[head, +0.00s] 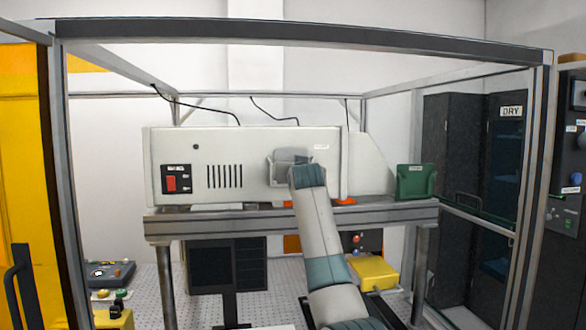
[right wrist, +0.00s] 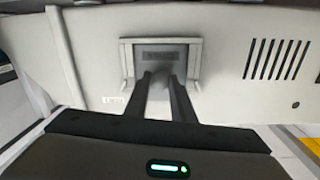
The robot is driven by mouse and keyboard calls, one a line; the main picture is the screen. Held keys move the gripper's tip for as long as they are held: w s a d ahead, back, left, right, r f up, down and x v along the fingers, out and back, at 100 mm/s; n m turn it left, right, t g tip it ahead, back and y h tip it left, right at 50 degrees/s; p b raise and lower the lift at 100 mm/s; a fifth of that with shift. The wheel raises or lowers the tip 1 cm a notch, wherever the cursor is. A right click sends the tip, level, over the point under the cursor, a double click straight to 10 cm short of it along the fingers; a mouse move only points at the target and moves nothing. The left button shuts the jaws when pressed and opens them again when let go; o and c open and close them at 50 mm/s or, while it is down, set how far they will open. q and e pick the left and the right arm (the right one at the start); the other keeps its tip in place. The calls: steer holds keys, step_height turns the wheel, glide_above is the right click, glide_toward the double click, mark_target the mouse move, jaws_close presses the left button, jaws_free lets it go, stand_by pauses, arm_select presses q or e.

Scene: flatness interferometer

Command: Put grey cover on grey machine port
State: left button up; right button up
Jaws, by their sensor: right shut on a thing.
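The grey machine (head: 245,150) is a long pale box on the bench, with a red switch, vent slots and a grey port frame on its front. In the right wrist view the port frame (right wrist: 127,62) surrounds a darker grey panel. My right gripper (right wrist: 160,80) is at the port, its two dark fingers shut on a light grey piece, the grey cover (right wrist: 159,90), seen mostly between them. The cover is up at the port, but the fingers hide whether it is seated. In the head view my right arm covers the lower part. My left gripper is not in view.
A green cover (head: 415,181) stands on the right of the bench (head: 385,215). A metal frame (head: 300,37) encloses the bench. A yellow box (head: 376,271) lies below at right. Dark cabinets (head: 450,150) stand at right.

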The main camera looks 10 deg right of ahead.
steer(key=o, duration=1)
steer(key=shift+o, duration=0.2)
steer(key=shift+s, duration=0.15)
steer(key=s+a+b, duration=0.1)
steer(key=s+b, duration=0.8)
steer(key=s, duration=0.8)
steer(key=shift+a+r, duration=0.15)
steer(key=shift+a, duration=0.15)
